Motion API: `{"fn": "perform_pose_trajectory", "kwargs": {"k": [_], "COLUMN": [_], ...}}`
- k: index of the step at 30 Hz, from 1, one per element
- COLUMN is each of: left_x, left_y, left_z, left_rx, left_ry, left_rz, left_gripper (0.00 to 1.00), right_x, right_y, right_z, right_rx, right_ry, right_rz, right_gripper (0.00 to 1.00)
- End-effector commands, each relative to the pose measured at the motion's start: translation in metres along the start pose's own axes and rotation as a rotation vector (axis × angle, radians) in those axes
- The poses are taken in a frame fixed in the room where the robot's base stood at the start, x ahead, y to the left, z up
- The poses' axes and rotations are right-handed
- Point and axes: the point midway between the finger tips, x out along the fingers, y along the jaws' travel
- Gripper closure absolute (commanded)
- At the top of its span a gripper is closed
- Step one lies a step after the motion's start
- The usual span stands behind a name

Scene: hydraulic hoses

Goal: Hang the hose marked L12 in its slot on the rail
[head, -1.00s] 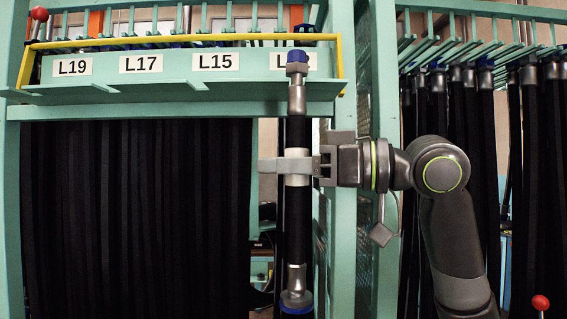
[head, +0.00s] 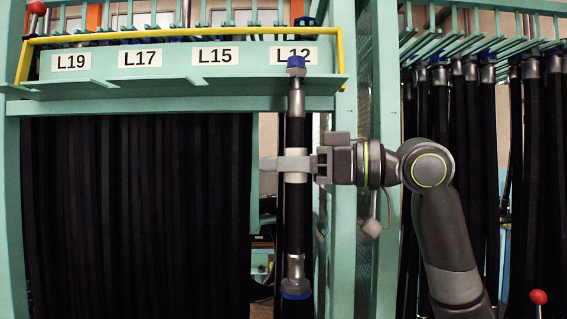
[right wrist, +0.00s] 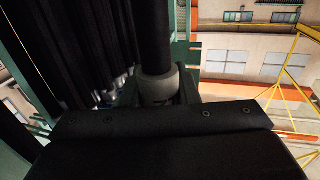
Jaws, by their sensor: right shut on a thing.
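A short black hose (head: 296,215) hangs upright in the head view, with metal ends, blue caps and a pale band around its middle. My right gripper (head: 294,165) is shut on it at the band, coming from the right. The hose's top end is just in front of the lower part of the L12 label (head: 294,56) on the green rail (head: 160,88). The right wrist view shows the pale band (right wrist: 158,84) in the jaws and black hose above it. Any mark on the hose is not readable. My left gripper is not in view.
Labels L19, L17 and L15 (head: 215,56) run along the rail to the left, with a row of black hoses (head: 135,210) below. A green post (head: 343,200) stands right of the held hose. More hoses (head: 480,170) hang at the right.

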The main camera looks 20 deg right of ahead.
Motion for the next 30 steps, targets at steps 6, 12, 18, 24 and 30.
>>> {"fn": "perform_pose_trajectory", "kwargs": {"k": [6,12,18,24,30], "left_x": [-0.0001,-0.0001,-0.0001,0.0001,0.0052], "left_y": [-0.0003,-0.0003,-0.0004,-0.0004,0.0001], "left_z": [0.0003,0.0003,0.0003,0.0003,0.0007], "left_rx": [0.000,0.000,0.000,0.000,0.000], "left_ry": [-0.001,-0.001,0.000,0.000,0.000], "left_rz": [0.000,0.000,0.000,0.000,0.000], "left_gripper": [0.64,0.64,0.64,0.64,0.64], "right_x": [-0.0002,-0.0002,-0.0001,0.0000,-0.0075], "right_y": [-0.0002,-0.0001,0.0000,0.0001,0.0009], "right_z": [-0.0007,-0.0006,-0.0003,0.0004,0.0019], "right_rx": [-0.001,-0.001,0.000,0.001,-0.001], "right_ry": [0.001,0.001,0.000,-0.001,-0.001], "right_rz": [0.000,0.000,0.000,0.000,0.003], "right_gripper": [1.00,0.52,0.47,0.47,0.47]}}
